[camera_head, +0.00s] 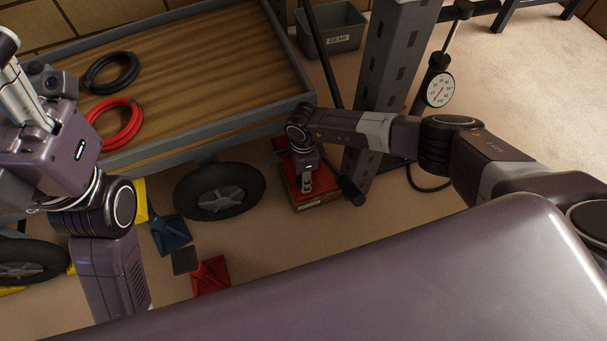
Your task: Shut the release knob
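A red base (317,196) with a label on its front edge stands on the floor beside a grey perforated post, probably part of a jack or press. My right arm reaches in from the right, and my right gripper (306,182) points down over the red base. Its fingers look close together, but their state and any contact are too small to tell. The release knob cannot be made out; the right gripper and wrist cover much of the base. A black cylindrical grip (351,191) sticks out right of the base. My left arm is raised at the left edge; its fingertips are not visible.
A wood-decked cart (200,70) with black (111,72) and red (116,124) hose coils fills the upper left; its wheel (220,191) is left of the base. The post (392,55), a dial gauge (439,90) and a GEAR bin (331,30) stand behind.

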